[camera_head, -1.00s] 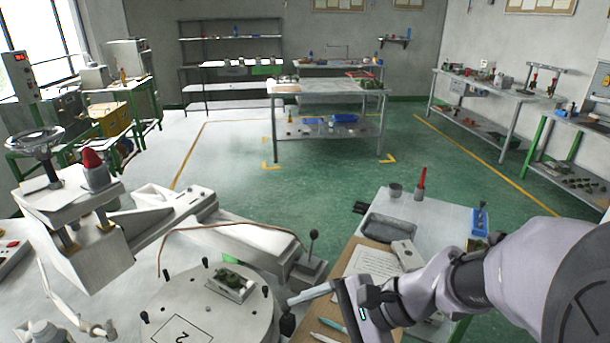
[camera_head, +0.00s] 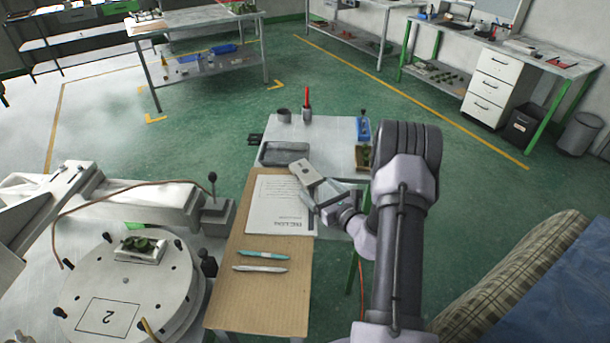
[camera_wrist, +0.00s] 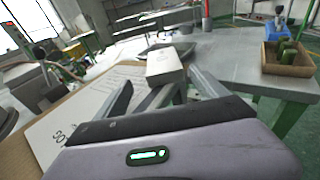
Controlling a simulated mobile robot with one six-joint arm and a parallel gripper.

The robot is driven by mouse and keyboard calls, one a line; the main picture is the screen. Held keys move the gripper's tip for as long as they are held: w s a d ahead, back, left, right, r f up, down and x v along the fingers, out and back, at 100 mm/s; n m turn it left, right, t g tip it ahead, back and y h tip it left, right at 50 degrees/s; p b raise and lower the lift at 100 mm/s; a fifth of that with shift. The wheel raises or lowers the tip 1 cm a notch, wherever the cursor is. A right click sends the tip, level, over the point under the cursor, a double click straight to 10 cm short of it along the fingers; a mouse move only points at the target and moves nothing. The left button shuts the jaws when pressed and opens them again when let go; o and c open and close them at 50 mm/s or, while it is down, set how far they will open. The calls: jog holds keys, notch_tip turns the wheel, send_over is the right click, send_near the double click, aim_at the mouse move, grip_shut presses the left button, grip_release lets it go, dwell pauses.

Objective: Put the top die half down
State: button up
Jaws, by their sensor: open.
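The top die half (camera_head: 314,176) appears to be the light grey block with a small dark hole, lying on the side table by the paper sheet's upper right corner. In the wrist view the block (camera_wrist: 165,66) is just ahead of and between my fingertips. My gripper (camera_head: 318,203) is open at the block's near end; I cannot tell whether a finger touches it. The other die half (camera_head: 138,254), with green shapes on top, sits on the round plate (camera_head: 105,290) at the left.
A dark tray (camera_head: 284,153) lies behind the block. A wooden box (camera_head: 364,157) with green pieces stands to its right, with a blue holder (camera_head: 363,130) behind. A cardboard mat (camera_head: 270,290) carries the paper (camera_head: 281,205) and two pen-like tools. A lever (camera_head: 213,190) stands left.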

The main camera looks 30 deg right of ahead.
aim_at(309, 175)
jog(key=w, duration=0.4)
jog(key=w+d+b, duration=0.1)
jog(key=w, duration=0.2)
jog(key=shift+f, duration=0.15)
jog(key=shift+c, duration=0.2)
grip_shut()
